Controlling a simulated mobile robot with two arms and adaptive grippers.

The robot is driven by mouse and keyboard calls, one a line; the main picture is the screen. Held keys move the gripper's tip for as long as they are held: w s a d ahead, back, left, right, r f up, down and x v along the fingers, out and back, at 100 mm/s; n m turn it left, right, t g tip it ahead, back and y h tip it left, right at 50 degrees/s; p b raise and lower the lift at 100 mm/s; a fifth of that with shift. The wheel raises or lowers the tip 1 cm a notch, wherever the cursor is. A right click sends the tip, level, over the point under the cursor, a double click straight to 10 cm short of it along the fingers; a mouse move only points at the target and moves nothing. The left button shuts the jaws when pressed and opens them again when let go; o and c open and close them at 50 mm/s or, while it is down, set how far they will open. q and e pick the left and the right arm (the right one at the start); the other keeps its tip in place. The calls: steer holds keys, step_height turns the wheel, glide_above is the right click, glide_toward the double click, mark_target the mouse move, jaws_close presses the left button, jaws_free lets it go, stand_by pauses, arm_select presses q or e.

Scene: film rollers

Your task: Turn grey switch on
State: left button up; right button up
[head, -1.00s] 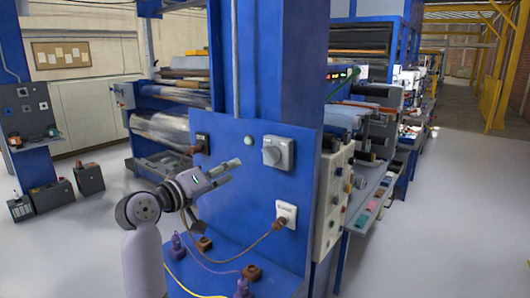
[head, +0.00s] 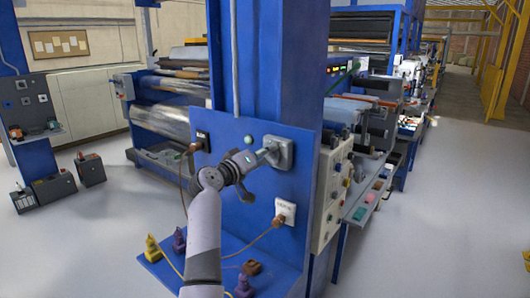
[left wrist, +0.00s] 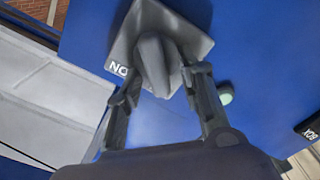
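The grey switch (head: 286,150) is a square plate with a raised knob, fixed on the blue panel of the column. In the left wrist view its knob (left wrist: 153,62) stands out from the plate, with an upside-down "ON" label at the plate's corner. My left gripper (head: 266,155) is at the switch. In the left wrist view its two fingers (left wrist: 160,80) are apart, one on each side of the knob. I cannot tell whether they touch it. My right gripper is not in view.
A small pale green button (head: 248,140) is left of the switch. A white socket (head: 285,211) with a brown plug and cable is below, and a dark socket (head: 202,140) is at left. A blue shelf (head: 215,250) with plugs and cables juts out beneath.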

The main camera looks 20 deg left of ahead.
arm_select(q)
steer(key=shift+c, duration=0.4)
jaws_close()
